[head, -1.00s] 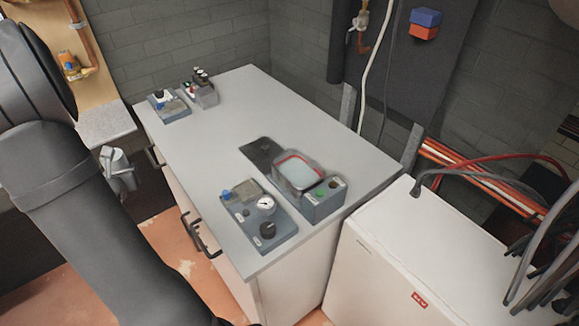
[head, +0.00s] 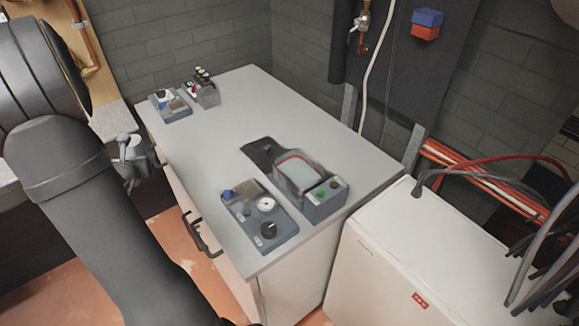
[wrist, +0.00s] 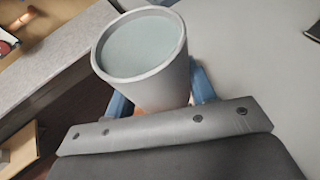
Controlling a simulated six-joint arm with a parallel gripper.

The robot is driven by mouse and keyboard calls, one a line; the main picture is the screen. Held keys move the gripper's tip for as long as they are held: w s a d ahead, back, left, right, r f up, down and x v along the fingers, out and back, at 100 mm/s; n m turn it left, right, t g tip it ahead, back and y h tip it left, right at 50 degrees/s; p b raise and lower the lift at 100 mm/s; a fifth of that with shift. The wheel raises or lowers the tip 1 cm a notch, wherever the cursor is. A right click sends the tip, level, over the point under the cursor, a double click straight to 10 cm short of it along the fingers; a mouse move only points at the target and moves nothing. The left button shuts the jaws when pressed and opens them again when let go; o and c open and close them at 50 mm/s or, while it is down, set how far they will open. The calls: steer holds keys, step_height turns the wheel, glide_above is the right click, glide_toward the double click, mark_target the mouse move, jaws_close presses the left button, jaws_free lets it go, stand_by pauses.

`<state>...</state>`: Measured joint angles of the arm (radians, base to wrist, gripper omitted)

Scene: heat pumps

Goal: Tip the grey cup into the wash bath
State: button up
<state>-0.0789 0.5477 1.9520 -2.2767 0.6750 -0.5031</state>
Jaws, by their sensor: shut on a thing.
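The grey cup (wrist: 150,65) shows large in the wrist view, filled close to its rim with a pale blue-green content. My gripper (wrist: 162,92) is shut on it, a blue finger on each side. In the head view my gripper (head: 137,165) and the cup are small, partly behind my arm, beside the counter's left edge. The wash bath (head: 297,174) is a grey tub with a red inner line and pale content. It sits on the counter's right part, well to the right of the cup.
The grey counter (head: 225,120) is clear in its middle. A control box with gauge (head: 262,218) stands in front of the bath, and a dark plate (head: 260,151) lies behind it. A small device (head: 172,107) and a vial rack (head: 207,93) stand at the back left.

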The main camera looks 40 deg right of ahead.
steer(key=s+d+m+g+h, duration=0.2)
steer(key=d+m+g, duration=0.15)
steer(key=d, duration=0.65)
steer(key=s+d+r+m+g+h, duration=0.1)
steer(key=s+d+m+g+h, duration=0.2)
steer(key=d, duration=0.6)
steer(key=s+d+m+g+h, duration=0.15)
steer(key=d+m+g, duration=0.3)
steer(key=d, duration=0.55)
steer(key=s+d+m+g, duration=0.1)
steer(key=s+d, duration=0.1)
steer(key=s+d+f+m+g, duration=0.1)
steer(key=s+d+m+g, duration=0.1)
steer(key=s+d, duration=0.1)
steer(key=s+d+m+g, duration=0.2)
steer(key=d, duration=0.1)
steer(key=shift+s+f, duration=0.25)
steer(key=shift+f, duration=0.1)
steer(key=shift+r, duration=0.15)
steer(key=shift+s+a+r+m, duration=0.1)
steer(key=shift+r+m, duration=0.1)
steer(key=shift+m, duration=0.1)
steer(key=shift+s+r+m+t, duration=0.3)
steer(key=shift+r+m+t, duration=0.15)
steer(key=shift+r, duration=0.2)
steer(key=shift+s+a+r+m+t, duration=0.1)
steer(key=shift+s+r+m+t, duration=0.2)
steer(key=shift+s+m+t, duration=0.75)
stand_by(0.5)
